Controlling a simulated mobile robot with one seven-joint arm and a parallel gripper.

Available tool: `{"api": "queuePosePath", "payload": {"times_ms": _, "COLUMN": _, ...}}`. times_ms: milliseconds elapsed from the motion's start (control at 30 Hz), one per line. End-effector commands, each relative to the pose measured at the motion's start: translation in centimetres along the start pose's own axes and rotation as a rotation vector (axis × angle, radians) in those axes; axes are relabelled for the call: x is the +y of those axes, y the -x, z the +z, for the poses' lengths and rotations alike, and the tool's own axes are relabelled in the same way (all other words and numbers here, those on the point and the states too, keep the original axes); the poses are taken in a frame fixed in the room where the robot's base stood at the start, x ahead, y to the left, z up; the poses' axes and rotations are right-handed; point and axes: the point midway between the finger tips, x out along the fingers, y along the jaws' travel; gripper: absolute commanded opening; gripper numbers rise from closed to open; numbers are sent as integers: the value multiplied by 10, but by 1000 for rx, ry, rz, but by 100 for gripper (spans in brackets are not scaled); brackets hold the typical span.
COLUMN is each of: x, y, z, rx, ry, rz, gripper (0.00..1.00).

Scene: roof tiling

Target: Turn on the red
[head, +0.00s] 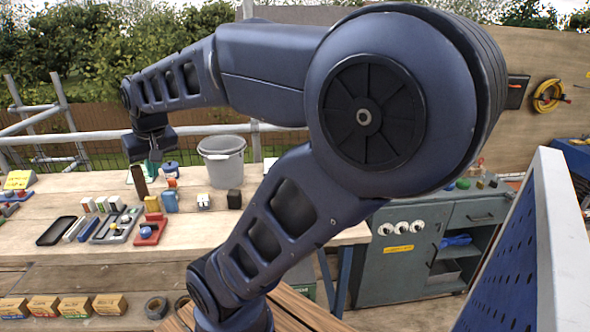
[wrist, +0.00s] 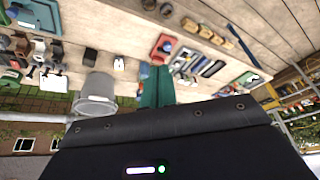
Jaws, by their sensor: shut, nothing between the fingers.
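A red tray-like base (head: 148,236) with a blue round part on it lies near the front of the wooden workbench; it also shows in the wrist view (wrist: 160,52). A small red-topped item (head: 172,183) stands farther back, beside a blue container. I cannot tell which red thing is a switch or a light, and no lit red light shows. My gripper (head: 152,167) is above the back of the bench, apart from the red base. In the wrist view its teal fingers (wrist: 155,86) are together and empty.
A grey bucket (head: 221,158) stands behind the small items. A black tray (head: 56,231) and a grey tool tray (head: 117,226) lie left of the red base. Several boxes (head: 75,306) sit on the lower shelf. A grey-green cabinet (head: 400,250) stands right.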

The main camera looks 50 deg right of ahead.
Motion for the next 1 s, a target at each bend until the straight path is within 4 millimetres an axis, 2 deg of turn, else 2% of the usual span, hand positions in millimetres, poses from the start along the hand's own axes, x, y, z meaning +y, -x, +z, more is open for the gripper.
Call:
{"api": "queuePosePath", "payload": {"times_ms": 200, "x": 28, "y": -5, "z": -46, "rx": -20, "ry": -193, "rz": 18, "gripper": 0}}
{"api": "queuePosePath", "payload": {"times_ms": 467, "x": 72, "y": -16, "z": -95, "rx": -37, "ry": -425, "rz": 41, "gripper": 0}}
{"api": "queuePosePath", "payload": {"times_ms": 767, "x": 139, "y": -34, "z": -143, "rx": -47, "ry": -694, "rz": 72, "gripper": 0}}
{"api": "queuePosePath", "payload": {"times_ms": 1000, "x": 204, "y": -53, "z": -171, "rx": -52, "ry": -910, "rz": 102, "gripper": 0}}
